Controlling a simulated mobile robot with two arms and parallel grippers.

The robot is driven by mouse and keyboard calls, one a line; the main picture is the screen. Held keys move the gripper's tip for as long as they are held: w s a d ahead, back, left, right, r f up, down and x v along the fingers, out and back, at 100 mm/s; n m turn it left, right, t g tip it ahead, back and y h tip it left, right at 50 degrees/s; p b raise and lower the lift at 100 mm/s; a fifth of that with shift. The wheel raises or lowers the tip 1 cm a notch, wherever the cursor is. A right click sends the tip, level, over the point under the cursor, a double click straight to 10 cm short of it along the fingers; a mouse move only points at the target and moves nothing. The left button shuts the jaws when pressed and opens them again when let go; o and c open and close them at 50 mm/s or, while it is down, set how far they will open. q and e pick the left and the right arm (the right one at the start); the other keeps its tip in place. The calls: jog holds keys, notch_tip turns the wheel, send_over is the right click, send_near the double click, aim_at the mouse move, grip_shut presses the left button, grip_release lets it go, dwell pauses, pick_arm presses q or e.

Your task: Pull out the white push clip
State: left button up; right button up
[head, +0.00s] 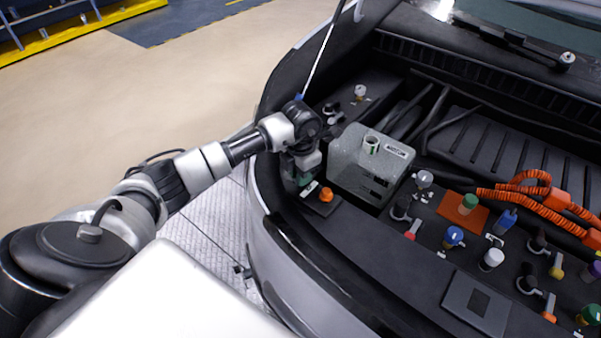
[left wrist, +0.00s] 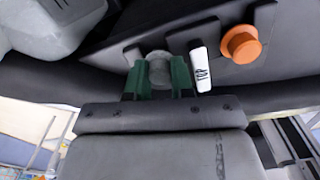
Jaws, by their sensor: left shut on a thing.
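My left gripper (head: 303,177) reaches down at the front left corner of the engine bay. In the left wrist view its green fingers (left wrist: 158,78) are closed on both sides of a round, pale grey clip head (left wrist: 158,64), which looks like the white push clip in shade. The clip stands at the dark panel (left wrist: 205,55); I cannot tell whether its stem is still seated. In the head view the gripper hides the clip. My right gripper is in neither view.
An orange knob (head: 326,194) and a small white label (left wrist: 200,68) sit close beside the gripper. A translucent tank (head: 345,165) stands just to its right. Several coloured caps and orange hoses (head: 535,205) lie further right. A thin prop rod (head: 322,50) rises behind the wrist.

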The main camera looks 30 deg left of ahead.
pick_arm(q)
jog(key=shift+w+r, duration=0.1)
jog(key=shift+r, duration=0.15)
jog(key=shift+r, duration=0.15)
jog(key=shift+r+p, duration=1.5)
jog(key=shift+r, duration=0.45)
